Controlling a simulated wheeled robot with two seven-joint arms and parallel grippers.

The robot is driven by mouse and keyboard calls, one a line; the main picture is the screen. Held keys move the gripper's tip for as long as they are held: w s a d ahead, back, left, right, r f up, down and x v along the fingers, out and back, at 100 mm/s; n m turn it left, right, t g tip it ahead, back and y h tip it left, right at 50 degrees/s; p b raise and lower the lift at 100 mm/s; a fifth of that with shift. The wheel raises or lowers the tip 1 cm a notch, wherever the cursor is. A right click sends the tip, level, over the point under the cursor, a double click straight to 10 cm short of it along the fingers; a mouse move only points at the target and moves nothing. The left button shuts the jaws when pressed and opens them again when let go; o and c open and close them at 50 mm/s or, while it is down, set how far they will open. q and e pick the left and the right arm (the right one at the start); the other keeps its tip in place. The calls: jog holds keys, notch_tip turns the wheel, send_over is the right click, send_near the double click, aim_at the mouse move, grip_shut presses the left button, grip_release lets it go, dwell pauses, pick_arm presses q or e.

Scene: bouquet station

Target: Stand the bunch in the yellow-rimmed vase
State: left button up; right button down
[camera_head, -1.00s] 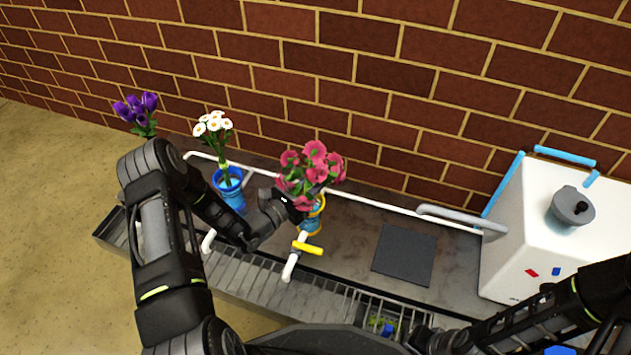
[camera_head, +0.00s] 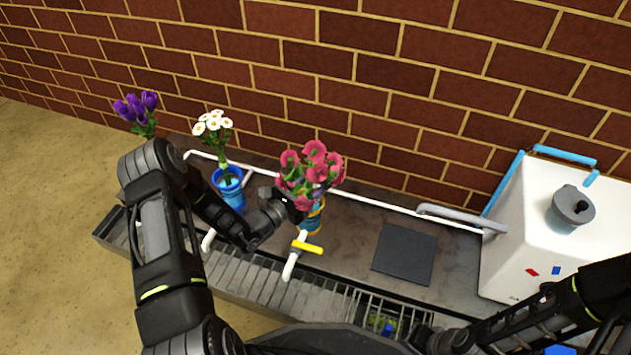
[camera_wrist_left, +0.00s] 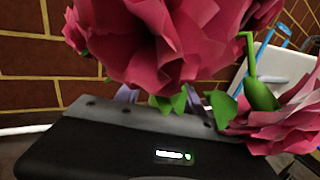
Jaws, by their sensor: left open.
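The bunch of pink-red flowers (camera_head: 312,165) with green leaves stands roughly upright over the yellow-rimmed vase (camera_head: 317,216). Its stems appear to go into the vase, but the blooms and my gripper hide most of the mouth. My left gripper (camera_head: 302,202) is open at the left side of the bunch, just below the blooms. In the left wrist view the blooms (camera_wrist_left: 165,40) fill the space in front of the gripper (camera_wrist_left: 160,98), and its fingers are mostly hidden under them.
A blue vase (camera_head: 229,190) with white daisies (camera_head: 212,123) and purple flowers (camera_head: 136,108) stand to the left. A yellow-handled white pipe (camera_head: 308,247) is in front of the yellow-rimmed vase. A dark square mat (camera_head: 404,254) lies bare to the right, before a white box (camera_head: 540,235).

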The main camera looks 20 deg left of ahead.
aim_at(305, 190)
pick_arm(q)
jog(key=p+v, duration=0.3)
jog(key=v, duration=0.4)
jog(key=shift+d+r, duration=0.1)
jog(key=shift+r, duration=0.05)
jog(key=shift+s, duration=0.4)
